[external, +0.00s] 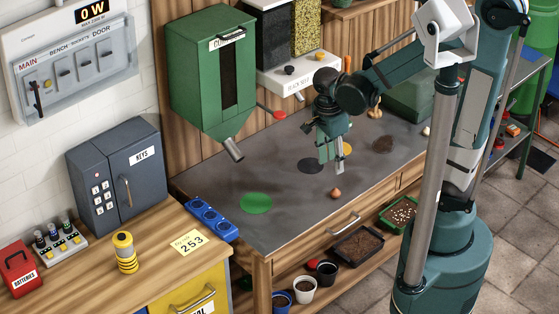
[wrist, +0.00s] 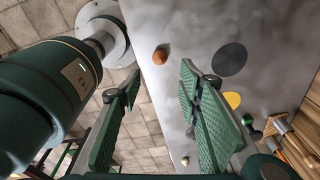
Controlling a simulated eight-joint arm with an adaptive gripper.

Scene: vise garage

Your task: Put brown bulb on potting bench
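The small brown bulb (external: 336,193) rests on the grey top of the potting bench (external: 290,225), near its front edge. In the wrist view the bulb (wrist: 160,57) lies beyond my fingertips, close to the bench edge. My gripper (external: 330,164) points down over the bench, just behind and above the bulb. In the wrist view my gripper (wrist: 158,82) has its two green fingers wide apart with nothing between them.
A green disc (external: 256,203), a dark disc (external: 311,166) and a yellow disc (external: 347,149) mark the bench top. A green hopper (external: 215,75) hangs at the back. A blue strip (external: 212,219) sits at the left edge. Trays and pots fill the shelf below.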

